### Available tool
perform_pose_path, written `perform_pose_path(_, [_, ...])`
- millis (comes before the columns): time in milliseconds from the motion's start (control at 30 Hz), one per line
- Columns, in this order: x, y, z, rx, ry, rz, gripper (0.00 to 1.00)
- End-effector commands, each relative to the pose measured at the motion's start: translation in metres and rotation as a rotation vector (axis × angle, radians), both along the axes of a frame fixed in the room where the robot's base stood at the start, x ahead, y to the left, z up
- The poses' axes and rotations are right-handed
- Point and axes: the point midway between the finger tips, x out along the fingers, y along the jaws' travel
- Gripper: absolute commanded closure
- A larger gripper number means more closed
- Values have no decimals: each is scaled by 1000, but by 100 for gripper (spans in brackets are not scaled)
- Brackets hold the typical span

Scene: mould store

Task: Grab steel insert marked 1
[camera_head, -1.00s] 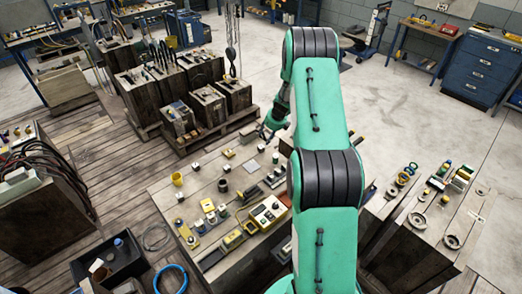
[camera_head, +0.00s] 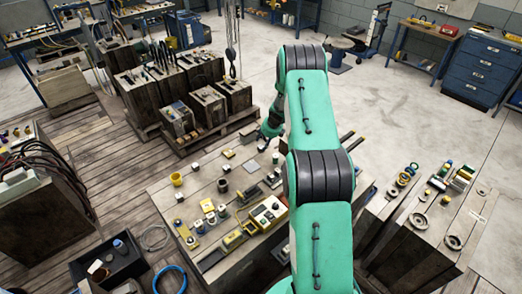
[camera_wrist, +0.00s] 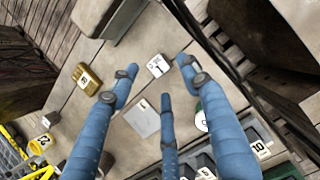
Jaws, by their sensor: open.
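My gripper (camera_wrist: 158,78) has three blue fingers, spread open and empty over the workbench. A small steel-grey block with a white label (camera_wrist: 158,66) lies on the bench between the fingertips in the wrist view, apart from them; its mark is too small to read surely. A brass-coloured block with a label (camera_wrist: 88,79) lies left of the fingers. A flat grey plate (camera_wrist: 143,117) lies between the left and middle fingers. In the head view my gripper (camera_head: 267,131) is at the bench's far edge, partly hidden by my arm.
The workbench (camera_head: 160,188) carries a yellow cup (camera_head: 177,179), a dark cylinder (camera_head: 223,185) and a yellow box (camera_head: 268,211). In the wrist view, grey bins with number labels (camera_wrist: 260,148) stand at lower right. Wooden crates (camera_head: 207,105) stand beyond the bench.

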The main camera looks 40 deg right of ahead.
Motion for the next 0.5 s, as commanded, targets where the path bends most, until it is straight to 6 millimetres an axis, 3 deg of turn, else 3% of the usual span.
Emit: perform_pose_path(500, [16,3,-41,1,1,1,53])
